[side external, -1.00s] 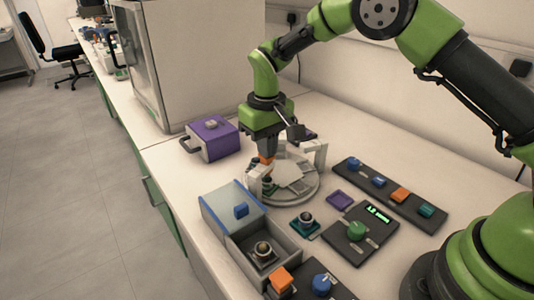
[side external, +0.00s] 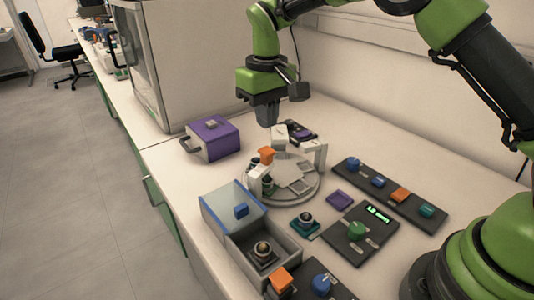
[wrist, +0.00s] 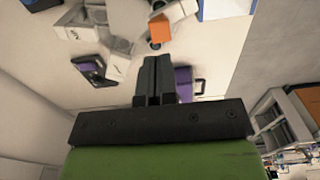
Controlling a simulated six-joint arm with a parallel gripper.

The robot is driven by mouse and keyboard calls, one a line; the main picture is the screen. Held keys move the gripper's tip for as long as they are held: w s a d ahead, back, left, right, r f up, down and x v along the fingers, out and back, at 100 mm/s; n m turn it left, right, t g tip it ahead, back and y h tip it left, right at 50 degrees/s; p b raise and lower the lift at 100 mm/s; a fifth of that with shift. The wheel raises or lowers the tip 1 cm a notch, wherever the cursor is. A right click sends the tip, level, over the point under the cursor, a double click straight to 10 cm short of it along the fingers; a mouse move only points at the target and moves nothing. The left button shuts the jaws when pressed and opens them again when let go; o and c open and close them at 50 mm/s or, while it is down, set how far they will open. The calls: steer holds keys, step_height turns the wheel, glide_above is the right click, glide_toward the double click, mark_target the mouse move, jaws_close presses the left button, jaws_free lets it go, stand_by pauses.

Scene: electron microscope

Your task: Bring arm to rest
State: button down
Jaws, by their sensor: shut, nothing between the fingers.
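My gripper (side external: 267,122) hangs pointing down above the round grey turntable (side external: 310,191), clear of it and of everything on the bench. In the wrist view its two dark fingers (wrist: 157,62) are together with nothing between them. An orange block (side external: 267,156) sits on a white piece at the back left of the turntable, and it also shows just ahead of the fingers in the wrist view (wrist: 159,28). White blocks and flat pale plates stand around the turntable.
A purple box (side external: 212,138) stands at left, before a large white cabinet (side external: 200,60). Open air surrounds my gripper.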

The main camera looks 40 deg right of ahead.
steer(key=shift+r, duration=0.15)
steer(key=s+d+r+m+t+y, duration=0.1)
steer(key=s+d+r+m+t, duration=0.15)
steer(key=s+r, duration=0.95)
steer(key=s+d+r+m+t+y, duration=0.1)
steer(key=s+t, duration=0.3)
steer(key=s, duration=0.9)
steer(key=shift+s+d+t, duration=0.35)
steer(key=shift+s, duration=0.05)
steer(key=c, duration=1.8)
jaws_free()
steer(key=shift+m, duration=0.25)
